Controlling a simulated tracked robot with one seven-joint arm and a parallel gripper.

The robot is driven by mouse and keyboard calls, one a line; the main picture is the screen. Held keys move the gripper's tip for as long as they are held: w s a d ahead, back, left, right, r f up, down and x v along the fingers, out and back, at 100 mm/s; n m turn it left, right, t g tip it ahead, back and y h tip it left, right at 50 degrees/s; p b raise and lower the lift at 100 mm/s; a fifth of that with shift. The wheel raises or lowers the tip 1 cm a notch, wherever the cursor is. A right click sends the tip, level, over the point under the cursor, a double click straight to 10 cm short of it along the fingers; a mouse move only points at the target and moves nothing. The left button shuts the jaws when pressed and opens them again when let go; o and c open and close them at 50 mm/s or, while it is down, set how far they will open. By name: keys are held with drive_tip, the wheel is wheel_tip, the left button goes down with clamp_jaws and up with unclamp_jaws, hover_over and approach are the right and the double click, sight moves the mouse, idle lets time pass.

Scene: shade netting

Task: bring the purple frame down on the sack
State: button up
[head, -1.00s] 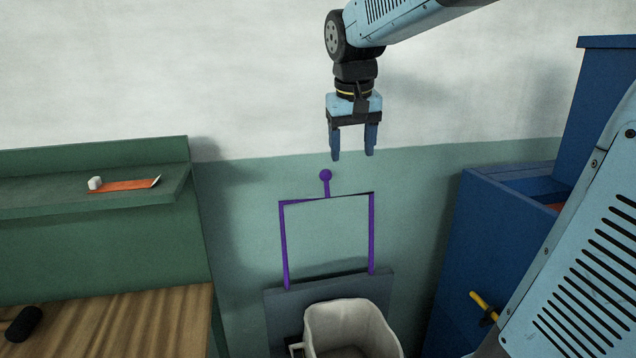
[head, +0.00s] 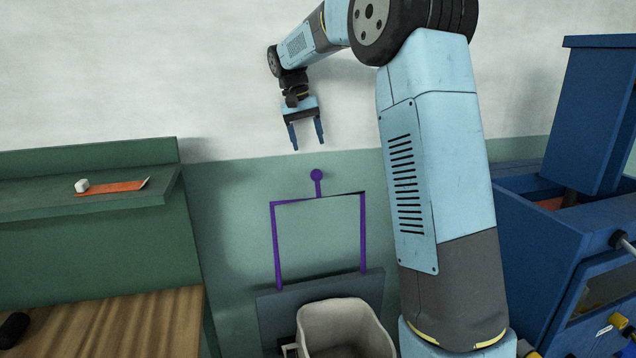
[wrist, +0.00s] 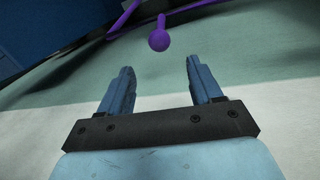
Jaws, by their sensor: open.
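The purple frame (head: 275,245) stands upright on a dark grey base against the wall, with a ball knob on a short stem on top of its crossbar. In the wrist view its knob (wrist: 159,41) shows beyond the fingertips, roughly centred between them. The pale sack (head: 343,316) stands open at the top, below and in front of the frame. My gripper (head: 308,148) is open and empty, pointing down, above the knob and apart from it. In the wrist view both fingers of my gripper (wrist: 155,75) are spread with nothing between them. The sack's lower part is cut off.
A blue cabinet (head: 540,225) stands at the right, partly behind my arm. Wall space around the knob is clear.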

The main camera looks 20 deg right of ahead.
sight(318, 181)
drive_tip(key=x, duration=1.3)
drive_tip(key=shift+f, duration=0.25)
drive_tip(key=shift+c, duration=0.2)
clamp_jaws()
